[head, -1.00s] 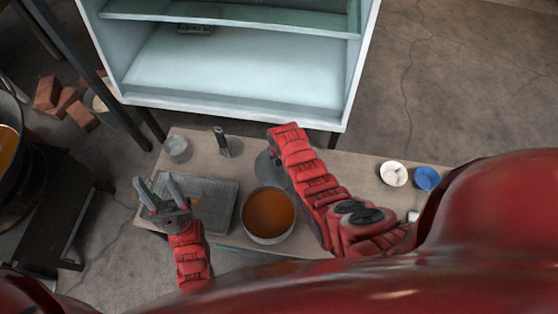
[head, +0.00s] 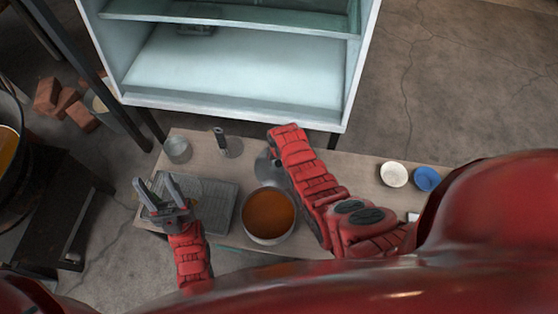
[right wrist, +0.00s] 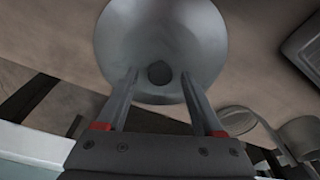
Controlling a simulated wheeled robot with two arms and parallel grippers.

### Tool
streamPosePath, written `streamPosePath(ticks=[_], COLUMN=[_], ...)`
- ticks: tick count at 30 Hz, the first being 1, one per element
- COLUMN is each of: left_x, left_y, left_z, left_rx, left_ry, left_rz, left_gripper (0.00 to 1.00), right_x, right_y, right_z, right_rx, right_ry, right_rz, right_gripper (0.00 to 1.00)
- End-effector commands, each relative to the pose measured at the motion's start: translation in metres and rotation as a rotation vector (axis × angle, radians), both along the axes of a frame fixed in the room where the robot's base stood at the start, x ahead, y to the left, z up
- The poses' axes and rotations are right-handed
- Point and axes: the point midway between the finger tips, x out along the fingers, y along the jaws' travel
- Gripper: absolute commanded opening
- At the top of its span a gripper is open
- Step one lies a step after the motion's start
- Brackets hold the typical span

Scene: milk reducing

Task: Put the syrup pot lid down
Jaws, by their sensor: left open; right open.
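The syrup pot lid (right wrist: 160,35) is a round grey metal disc with a dark knob (right wrist: 159,73). In the head view the lid (head: 264,170) is at table level just behind the pot, partly hidden by my right arm. My right gripper (right wrist: 159,80) is open, with one finger on each side of the knob and gaps between. In the head view that gripper is mostly hidden under its own arm. The pot (head: 269,216) stands uncovered with amber syrup in it. My left gripper (head: 156,184) is open and empty above the left end of the table.
A ridged grey tray (head: 224,206) lies left of the pot. A glass (head: 177,150) and an upright dark-handled tool (head: 221,143) stand behind it. A white bowl (head: 393,174) and a blue bowl (head: 427,179) are at the right. A pale cabinet (head: 235,65) stands behind the table.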

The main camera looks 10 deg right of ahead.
Motion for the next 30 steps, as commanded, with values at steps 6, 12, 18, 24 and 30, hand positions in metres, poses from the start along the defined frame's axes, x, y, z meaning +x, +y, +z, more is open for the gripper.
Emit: streamPosePath(ticks=[6, 12, 18, 24, 30], left_x=[0.0, 0.0, 0.0, 0.0, 0.0], left_y=[0.0, 0.0, 0.0, 0.0, 0.0], left_z=[0.004, 0.008, 0.01, 0.011, 0.011], left_rx=[0.0, 0.0, 0.0, 0.0, 0.0], left_ry=[0.0, 0.0, 0.0, 0.0, 0.0], left_rz=[0.0, 0.0, 0.0, 0.0, 0.0], left_gripper=[0.5, 0.5, 0.5, 0.5, 0.5], right_x=[-0.002, -0.007, -0.011, -0.015, -0.019], right_y=[0.0, 0.0, 0.0, 0.0, 0.0], right_z=[0.021, 0.051, 0.084, 0.108, 0.116], right_rx=[0.001, 0.001, 0.001, 0.001, 0.0], right_ry=[-0.003, -0.005, -0.005, -0.005, 0.002], right_rz=[0.0, 0.0, 0.0, 0.001, 0.001], right_gripper=[0.68, 0.68, 0.68, 0.68, 0.68])
